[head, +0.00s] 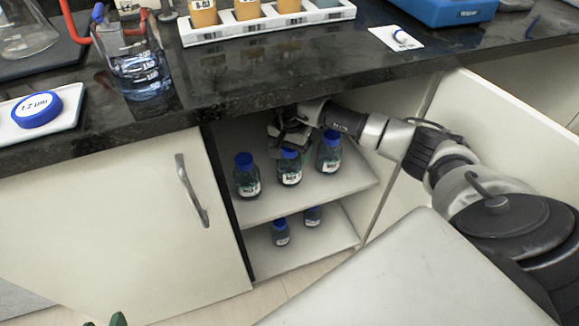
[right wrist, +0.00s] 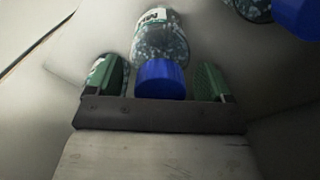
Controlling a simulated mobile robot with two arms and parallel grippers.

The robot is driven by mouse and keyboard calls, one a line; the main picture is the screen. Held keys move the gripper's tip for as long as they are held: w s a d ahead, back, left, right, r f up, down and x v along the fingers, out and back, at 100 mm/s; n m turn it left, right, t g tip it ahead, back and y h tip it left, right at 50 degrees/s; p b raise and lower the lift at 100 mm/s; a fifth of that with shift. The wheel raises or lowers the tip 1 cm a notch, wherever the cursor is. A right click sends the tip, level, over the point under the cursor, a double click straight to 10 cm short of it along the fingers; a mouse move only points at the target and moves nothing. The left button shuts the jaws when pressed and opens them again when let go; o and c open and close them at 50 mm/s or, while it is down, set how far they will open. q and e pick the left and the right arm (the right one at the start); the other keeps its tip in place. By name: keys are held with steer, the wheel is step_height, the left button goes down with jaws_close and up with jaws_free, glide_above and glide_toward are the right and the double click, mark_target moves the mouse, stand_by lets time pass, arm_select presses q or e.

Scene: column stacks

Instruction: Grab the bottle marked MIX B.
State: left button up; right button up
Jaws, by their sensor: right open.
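Three bottles with blue caps and white labels stand upright on the cabinet's upper shelf: a left bottle (head: 247,178), a middle bottle (head: 289,170) and a right bottle (head: 329,155). Their label letters are too small to read, so I cannot tell which is MIX B. My right gripper (head: 288,137) is inside the cabinet by the middle bottle's cap. In the right wrist view my right gripper (right wrist: 156,82) is open, with a blue-capped bottle (right wrist: 160,45) between and beyond its green-padded fingers. Only green tips of my left gripper (head: 104,321) show at the bottom edge.
Two more blue-capped bottles (head: 281,232) stand on the lower shelf (head: 308,250). The dark countertop (head: 270,85) overhangs the opening. A closed door with a handle (head: 192,190) is at left, and a pale panel (head: 530,130) is at right.

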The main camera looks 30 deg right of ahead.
steer(key=shift+r, duration=0.1)
jaws_close()
stand_by(0.3)
steer(key=shift+s, duration=0.1)
